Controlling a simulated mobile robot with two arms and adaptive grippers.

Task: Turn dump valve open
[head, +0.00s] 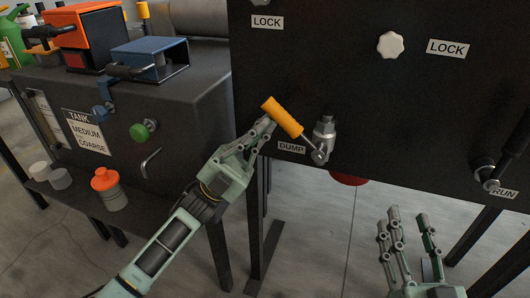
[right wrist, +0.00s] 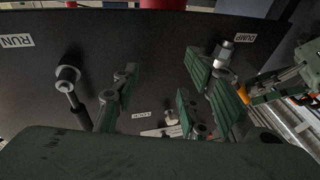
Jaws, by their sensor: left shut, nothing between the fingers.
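The dump valve has an orange handle (head: 283,117) on a thin metal rod, joined to a silver fitting (head: 323,138) beside the DUMP label (head: 291,147). The handle slants up and left from the fitting. My left gripper (head: 264,130) is shut and empty, with its fingertips just below and left of the handle; I cannot tell whether they touch it. My right gripper (head: 409,222) is open and empty, low and to the right, apart from the valve. In the right wrist view, the fitting (right wrist: 222,55) shows beyond its fingers, and the orange handle (right wrist: 242,92) is partly hidden.
The dark panel (head: 400,110) carries a white knob (head: 390,45), LOCK labels and a black RUN handle (head: 488,172). At left, a dark tank (head: 185,110) has a green knob (head: 145,131); an orange-capped bottle (head: 108,188) stands in front. Open floor lies below the panel.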

